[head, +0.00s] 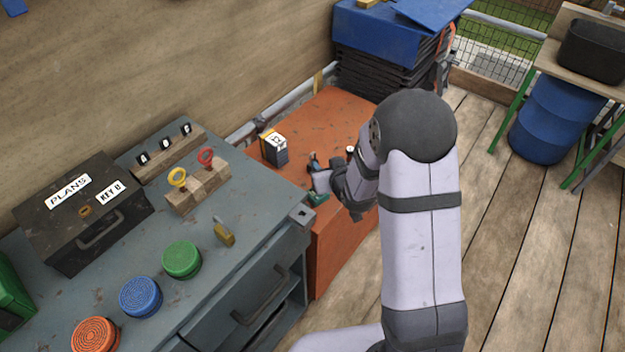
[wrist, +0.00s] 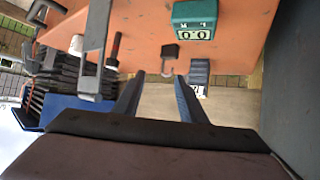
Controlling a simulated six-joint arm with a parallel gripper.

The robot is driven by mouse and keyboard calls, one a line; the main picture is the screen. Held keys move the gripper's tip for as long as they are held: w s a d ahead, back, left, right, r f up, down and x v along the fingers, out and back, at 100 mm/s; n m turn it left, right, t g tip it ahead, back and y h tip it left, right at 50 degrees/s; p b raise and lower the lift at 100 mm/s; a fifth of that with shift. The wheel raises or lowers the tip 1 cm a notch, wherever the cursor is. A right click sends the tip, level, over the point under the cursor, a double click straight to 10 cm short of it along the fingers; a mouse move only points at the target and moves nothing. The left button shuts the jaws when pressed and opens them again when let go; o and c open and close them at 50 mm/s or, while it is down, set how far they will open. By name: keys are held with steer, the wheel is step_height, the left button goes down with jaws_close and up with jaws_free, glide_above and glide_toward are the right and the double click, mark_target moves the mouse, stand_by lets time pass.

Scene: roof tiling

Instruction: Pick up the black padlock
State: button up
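The black padlock (wrist: 170,51) is on the orange surface in the wrist view, its pale shackle (wrist: 167,68) pointing towards my gripper. My gripper (wrist: 160,78) is open and empty. Its two fingers are spread, with the shackle seen between or just past their tips; I cannot tell the exact gap. In the head view my gripper (head: 314,165) is low over the orange chest (head: 328,112). I cannot make out the black padlock there, beside my gripper and arm.
A green counter box (wrist: 195,19) and a dark labelled block (wrist: 199,72) are near the padlock. A metal clamp-like bar (wrist: 95,50) and a red-handled tool (wrist: 115,45) are left of it. A brass padlock (head: 225,236) lies on the grey workbench (head: 262,220).

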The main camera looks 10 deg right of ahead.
steer(key=w+f, duration=0.1)
steer(key=w+a+f+t+b, duration=0.1)
steer(key=shift+f+y, duration=0.3)
steer(key=shift+w+a+t+b, duration=0.15)
steer(key=shift+w+t+b, duration=0.15)
steer(key=shift+t+b, duration=0.15)
steer(key=shift+w, duration=0.1)
steer(key=shift+a+x, duration=0.2)
steer(key=shift+x, duration=3.35)
jaws_close()
